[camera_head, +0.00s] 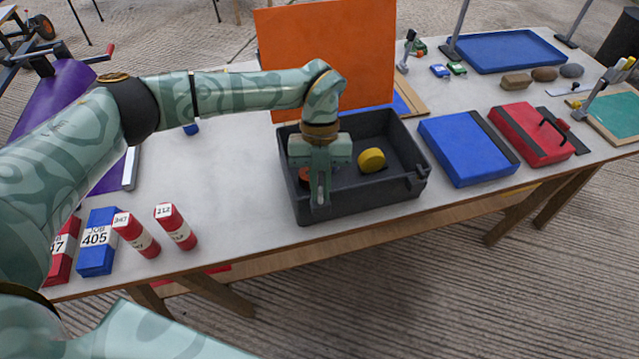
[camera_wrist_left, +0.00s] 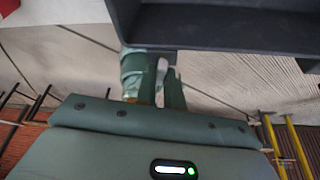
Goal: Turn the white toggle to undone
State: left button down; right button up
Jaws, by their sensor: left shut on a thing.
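The dark grey crate (camera_head: 385,208) stands open near the table's front edge. My left gripper (camera_head: 320,198) points down at its front wall, left of the middle. In the left wrist view the fingers (camera_wrist_left: 156,92) are shut on a small pale piece, the white toggle (camera_wrist_left: 162,69), just outside the dark crate wall (camera_wrist_left: 220,28). In the head view the fingers cover most of the toggle, and I cannot tell its turn angle. My right gripper is not in view.
A yellow round piece (camera_head: 371,160) and a partly hidden red one lie in the crate. An orange panel (camera_head: 328,58) rises behind it. A blue case (camera_head: 468,150) stands to its right.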

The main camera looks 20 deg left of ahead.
pick_arm(q)
jog(key=m+y, duration=0.2)
jog(key=m, duration=0.2)
jog(key=shift+d+r+m+p, duration=0.1)
jog(key=shift+d+m+p, duration=0.05)
jog(key=shift+m+p, duration=0.2)
jog(key=m+y, duration=0.1)
jog(key=m, duration=0.2)
jog(key=shift+d+m+p, duration=0.1)
jog(key=shift+m+p, duration=0.25)
jog(key=shift+p, duration=0.05)
jog(key=m+t+y+p, duration=0.1)
jog(key=m, duration=0.2)
jog(key=shift+d+m+t+y+p, duration=0.1)
jog(key=shift+m+t+y+p, duration=0.45)
jog(key=shift+m, duration=1.35)
jog(key=shift+s, duration=0.1)
jog(key=c, duration=1.5)
grip_release()
